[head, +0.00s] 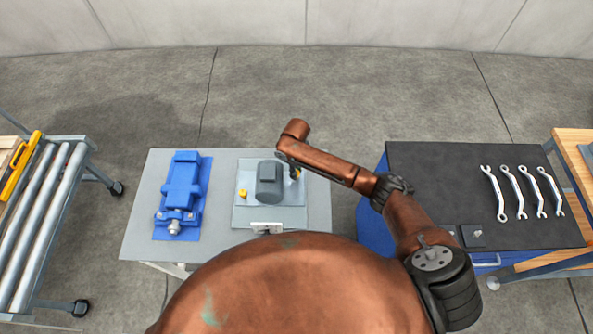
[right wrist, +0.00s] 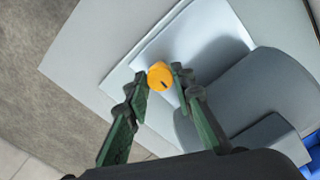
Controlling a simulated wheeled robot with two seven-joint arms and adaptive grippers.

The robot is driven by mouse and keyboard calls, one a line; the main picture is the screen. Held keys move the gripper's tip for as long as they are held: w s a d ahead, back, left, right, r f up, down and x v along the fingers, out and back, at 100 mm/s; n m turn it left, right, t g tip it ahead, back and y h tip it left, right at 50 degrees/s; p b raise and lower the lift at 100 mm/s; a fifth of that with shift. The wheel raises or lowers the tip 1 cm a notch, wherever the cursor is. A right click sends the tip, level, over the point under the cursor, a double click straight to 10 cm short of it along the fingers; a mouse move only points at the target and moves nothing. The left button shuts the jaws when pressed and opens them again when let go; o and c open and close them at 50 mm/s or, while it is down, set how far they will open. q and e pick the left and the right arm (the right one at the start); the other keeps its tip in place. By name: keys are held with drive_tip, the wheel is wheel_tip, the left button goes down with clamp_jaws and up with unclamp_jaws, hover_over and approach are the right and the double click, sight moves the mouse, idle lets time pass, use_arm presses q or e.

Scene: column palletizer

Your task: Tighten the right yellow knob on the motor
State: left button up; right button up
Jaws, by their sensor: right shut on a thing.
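The grey motor (head: 268,184) stands on a light metal plate (head: 290,220) on the grey table; it also shows in the right wrist view (right wrist: 250,95). A yellow knob (head: 242,193) sits to the left of the motor. The right yellow knob (right wrist: 159,75) is between the fingertips of my right gripper (right wrist: 160,85), which is shut on it. The knob has a dark mark on its face. In the head view my right gripper (head: 293,170) is at the motor's right side, and the arm partly hides that knob. My left gripper is not in view.
A blue vise (head: 182,190) lies left of the motor on the same grey table (head: 140,215). A dark-topped blue cabinet (head: 430,165) with several wrenches (head: 520,190) stands to the right. A roller conveyor (head: 45,220) is at far left. Floor behind is clear.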

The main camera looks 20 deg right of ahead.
clamp_jaws()
drive_tip(key=shift+a+r+m+p, duration=0.1)
drive_tip(key=shift+r+m+p, duration=0.1)
drive_tip(key=shift+m+p, duration=0.55)
drive_tip(key=m+p, duration=0.5)
drive_tip(key=p, duration=0.2)
drive_tip(key=shift+m, duration=0.25)
drive_tip(key=m+p, duration=0.2)
drive_tip(key=shift+m, duration=0.3)
drive_tip(key=m+p, duration=0.2)
drive_tip(key=shift+m, duration=0.4)
drive_tip(key=shift+f+m+p, duration=0.15)
drive_tip(key=shift+m+p, duration=0.65)
drive_tip(key=shift+m, duration=1.3)
drive_tip(key=shift+w, duration=0.1)
